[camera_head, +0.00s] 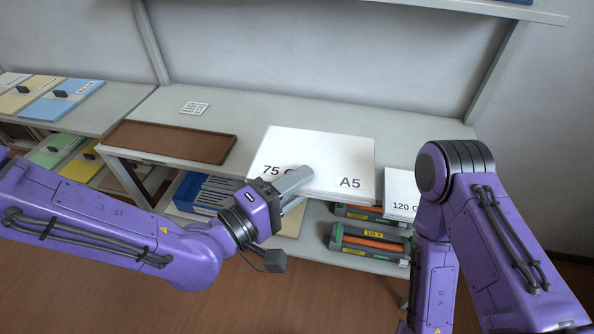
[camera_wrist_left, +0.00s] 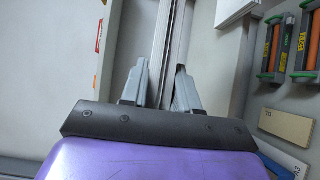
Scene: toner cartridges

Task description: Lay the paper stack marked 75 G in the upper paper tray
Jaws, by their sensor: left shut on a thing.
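The white paper stack marked 75 G (camera_head: 325,155), also printed A5, is at the front edge of the grey worktop. Part of its 75 G print is covered by my left gripper (camera_head: 298,184), which is shut on the stack's front left side. I cannot tell whether the stack rests on the worktop or is just above it. In the left wrist view, the fingers of my left gripper (camera_wrist_left: 163,82) stand on both sides of a narrow edge. My right gripper is out of view. No tray that I can identify as the upper paper tray shows.
A shallow brown tray (camera_head: 205,146) lies empty on the worktop (camera_head: 300,108), near a small white keypad-like card (camera_head: 194,108). Folders (camera_head: 62,97) lie left.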

